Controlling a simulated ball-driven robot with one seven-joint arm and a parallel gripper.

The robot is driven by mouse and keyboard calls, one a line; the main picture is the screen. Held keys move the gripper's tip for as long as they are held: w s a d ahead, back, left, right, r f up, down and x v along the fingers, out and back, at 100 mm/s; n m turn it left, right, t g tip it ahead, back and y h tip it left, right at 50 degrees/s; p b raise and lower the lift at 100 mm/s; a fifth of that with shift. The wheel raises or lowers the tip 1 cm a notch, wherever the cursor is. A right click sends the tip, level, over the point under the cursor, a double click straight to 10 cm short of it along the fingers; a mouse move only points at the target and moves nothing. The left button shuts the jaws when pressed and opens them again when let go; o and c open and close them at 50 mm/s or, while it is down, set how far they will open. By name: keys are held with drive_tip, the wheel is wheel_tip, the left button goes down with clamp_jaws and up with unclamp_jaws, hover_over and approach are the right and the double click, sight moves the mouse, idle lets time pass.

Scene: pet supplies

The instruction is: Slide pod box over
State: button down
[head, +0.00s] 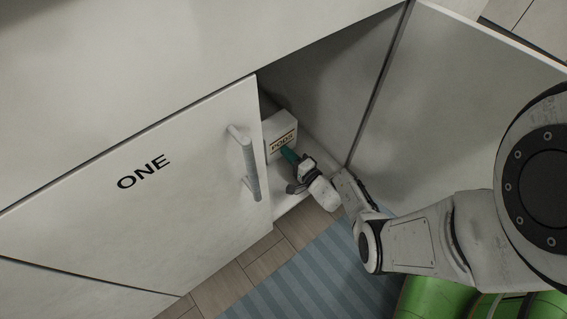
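The pod box (281,131) is a small white box with a label reading PODS on its front. It stands on the floor of the open cabinet, just right of the closed door, and its left part is hidden behind that door. My gripper (291,157) is at the cabinet opening, right at the lower front of the box near the label. Its teal fingertip end points at the box and looks close to or touching it; I cannot tell which. The fingers are too small to tell whether they are open or shut.
A closed white door marked ONE (145,172) with a grey handle (247,165) is left of the box. An open door (455,110) stands on the right. The cabinet floor right of the box is clear. A blue striped rug (300,275) lies below.

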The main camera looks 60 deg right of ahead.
sight(280, 145)
drive_tip(key=x, duration=0.4)
drive_tip(key=shift+w+d, duration=0.2)
drive_tip(key=shift+w, duration=0.7)
drive_tip(key=shift+s, duration=0.1)
